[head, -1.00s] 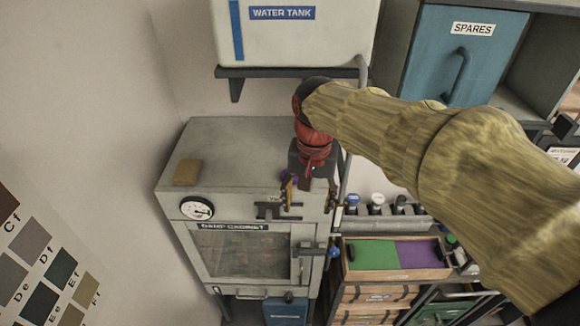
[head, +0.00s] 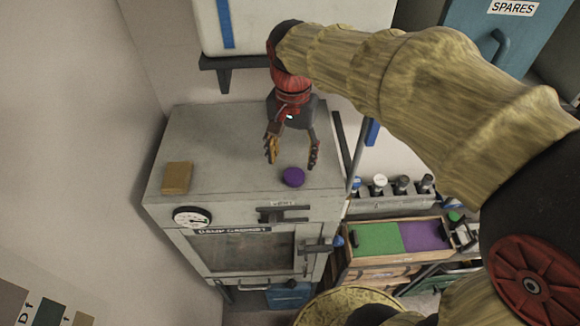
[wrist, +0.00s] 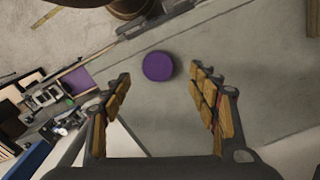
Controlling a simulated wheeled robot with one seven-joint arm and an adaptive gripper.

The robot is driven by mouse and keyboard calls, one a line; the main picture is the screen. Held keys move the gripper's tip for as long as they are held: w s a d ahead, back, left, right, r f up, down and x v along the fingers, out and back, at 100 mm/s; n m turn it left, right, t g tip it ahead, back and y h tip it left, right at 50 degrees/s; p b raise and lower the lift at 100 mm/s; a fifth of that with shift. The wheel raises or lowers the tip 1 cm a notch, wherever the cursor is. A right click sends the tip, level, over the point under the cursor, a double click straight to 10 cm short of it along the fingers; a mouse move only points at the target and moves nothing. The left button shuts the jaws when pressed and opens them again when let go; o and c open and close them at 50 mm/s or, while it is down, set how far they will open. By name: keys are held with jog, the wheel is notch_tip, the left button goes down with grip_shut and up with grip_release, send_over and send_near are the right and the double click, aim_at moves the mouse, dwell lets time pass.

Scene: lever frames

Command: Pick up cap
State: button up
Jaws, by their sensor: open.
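A purple round cap (head: 293,177) lies on top of the grey damp cabinet (head: 225,135), near its front edge. My gripper (head: 292,160) is open above the cabinet top, with its fingers pointing down just behind the cap. In the wrist view the cap (wrist: 158,66) shows whole, a little beyond the fingertips and between their lines. The gripper (wrist: 165,90) is empty there, its two padded fingers wide apart. Nothing hides the cap in either view.
A tan block (head: 176,178) lies on the cabinet top at the left. A gauge (head: 192,216) and a handle (head: 284,214) are on the cabinet front. A white tank (head: 290,25) on a bracket hangs above. A green and purple tray (head: 400,237) stands at the right.

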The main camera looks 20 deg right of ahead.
aim_at(293, 177)
jog(key=shift+s+f, duration=0.35)
jog(key=shift+f, duration=0.45)
jog(key=shift+w+d+f+p, duration=0.15)
jog(key=shift+f+p, duration=0.6)
jog(key=shift+f, duration=1.8)
jog(key=shift+c, duration=0.6)
jog(key=c, duration=0.8)
